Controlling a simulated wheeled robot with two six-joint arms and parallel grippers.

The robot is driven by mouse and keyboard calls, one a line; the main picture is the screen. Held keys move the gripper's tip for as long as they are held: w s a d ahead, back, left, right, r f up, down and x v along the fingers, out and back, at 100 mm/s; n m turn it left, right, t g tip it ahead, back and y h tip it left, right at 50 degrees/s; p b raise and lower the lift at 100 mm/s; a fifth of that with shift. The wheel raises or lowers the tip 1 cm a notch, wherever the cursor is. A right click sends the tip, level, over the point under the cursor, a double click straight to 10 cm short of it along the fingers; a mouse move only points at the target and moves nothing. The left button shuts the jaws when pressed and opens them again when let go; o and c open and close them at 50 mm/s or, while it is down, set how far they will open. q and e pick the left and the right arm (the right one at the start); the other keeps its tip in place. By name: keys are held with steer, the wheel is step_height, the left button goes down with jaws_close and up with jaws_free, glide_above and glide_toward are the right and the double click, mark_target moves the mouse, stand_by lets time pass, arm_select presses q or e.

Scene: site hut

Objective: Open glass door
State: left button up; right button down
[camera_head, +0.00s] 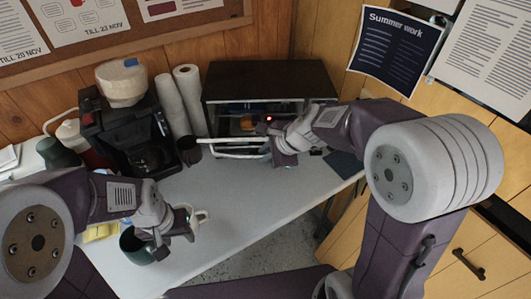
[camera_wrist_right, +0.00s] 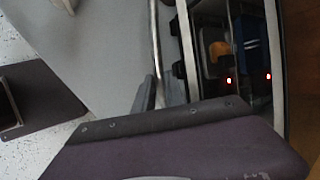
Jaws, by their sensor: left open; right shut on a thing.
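The glass door (camera_head: 222,146) belongs to a small black oven-like cabinet (camera_head: 265,78) at the back of the counter. Its pale front bar stands out low in front of the dark opening. Orange and blue items show inside. In the right wrist view a metal handle bar (camera_wrist_right: 154,45) runs down to my right fingers. My right gripper (camera_head: 272,152) is shut on this handle at its right part; the wrist body hides much of the grip. How far the door stands open I cannot tell. My left gripper (camera_head: 172,238) is open near the mugs, away from the door.
A dark green mug (camera_head: 137,246) and a white mug (camera_head: 198,217) stand by my left gripper. A coffee maker (camera_head: 128,130) and paper rolls (camera_head: 190,95) stand left of the cabinet. Clear counter (camera_head: 255,195) lies in front of the cabinet.

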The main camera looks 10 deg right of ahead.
arm_select(q)
steer(key=shift+c, duration=0.3)
steer(key=shift+w+d+r, duration=0.1)
steer(key=shift+d+r, duration=0.05)
steer(key=c, duration=0.5)
steer(key=w+d+r, duration=0.1)
steer(key=d+r+n, duration=0.1)
steer(key=r, duration=0.1)
steer(key=w+d+r+n, duration=0.1)
steer(key=shift+w+d+r+h, duration=0.2)
steer(key=shift+w+d+h, duration=0.1)
steer(key=shift+d, duration=0.05)
jaws_close()
steer(key=w+d+r+m+t, duration=0.1)
steer(key=w+d+r, duration=0.5)
steer(key=w+r, duration=0.3)
steer(key=w+d+r+m+t, duration=0.2)
steer(key=w+d+r, duration=0.3)
steer(key=w+r, duration=0.4)
step_height(320, 180, up, 5)
steer(key=shift+d+r, duration=0.1)
steer(key=shift+d, duration=0.25)
